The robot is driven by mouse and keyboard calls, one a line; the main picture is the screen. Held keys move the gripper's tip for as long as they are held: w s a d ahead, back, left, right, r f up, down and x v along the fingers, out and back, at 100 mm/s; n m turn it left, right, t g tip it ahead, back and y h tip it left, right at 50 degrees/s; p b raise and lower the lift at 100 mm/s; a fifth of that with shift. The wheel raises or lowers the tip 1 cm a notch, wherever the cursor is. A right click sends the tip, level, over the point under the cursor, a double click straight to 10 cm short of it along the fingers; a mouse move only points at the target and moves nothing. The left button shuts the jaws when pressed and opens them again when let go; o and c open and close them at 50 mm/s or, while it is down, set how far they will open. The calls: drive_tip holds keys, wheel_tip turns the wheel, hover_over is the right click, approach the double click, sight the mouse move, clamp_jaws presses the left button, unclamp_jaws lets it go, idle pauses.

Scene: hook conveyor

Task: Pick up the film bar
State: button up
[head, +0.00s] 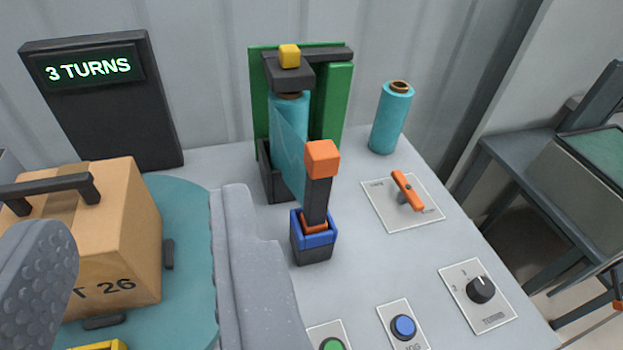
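The film bar (317,195) is a dark upright bar with an orange block on top. Its lower end sits in a blue-rimmed dark holder (313,240) on the grey table. A sheet of teal film (290,150) runs to it from the roll on the green stand behind. My gripper (139,212) shows as two grey fingers at the lower left, wide apart with nothing held between them. The right finger is left of the bar and its holder, apart from them in the picture. The bar's foot is hidden inside the holder.
A cardboard box (135,235) with a dark handle stands on a teal turntable (190,215) behind the fingers. The green stand (333,110) rises behind the bar. A spare teal roll (391,118), an orange lever (407,190), a knob (481,288) and buttons are right.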

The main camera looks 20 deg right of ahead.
sight(322, 172)
drive_tip(key=o, duration=0.5)
drive_tip(key=w+d+f+g+h+p, duration=0.2)
drive_tip(key=w+d+f+p, duration=0.5)
drive_tip(key=w+d+p, duration=0.55)
drive_tip(key=w+f+p, duration=0.2)
drive_tip(key=f+p, duration=0.1)
drive_tip(key=p, duration=0.1)
drive_tip(key=w+f+y+p, duration=0.1)
drive_tip(key=f+p, duration=0.3)
drive_tip(key=p, duration=0.1)
drive_tip(key=w+d+f+y+p, duration=0.1)
drive_tip(key=w+f+p, duration=0.1)
drive_tip(key=f+p, duration=0.2)
drive_tip(key=shift+w+d+f+p, duration=0.1)
drive_tip(key=shift+w+f+p, duration=0.2)
drive_tip(key=shift+p, duration=0.25)
drive_tip(key=shift+d+r+p+x, duration=0.1)
drive_tip(key=shift+p+x, duration=0.05)
drive_tip(key=shift+x, duration=1)
drive_tip(key=shift+d+r+p+x, duration=0.1)
drive_tip(key=shift+r+p+x, duration=0.05)
drive_tip(key=shift+x, duration=1)
drive_tip(key=shift+d+r+p+x, duration=0.1)
drive_tip(key=shift+p+x, duration=0.05)
drive_tip(key=shift+x, duration=1)
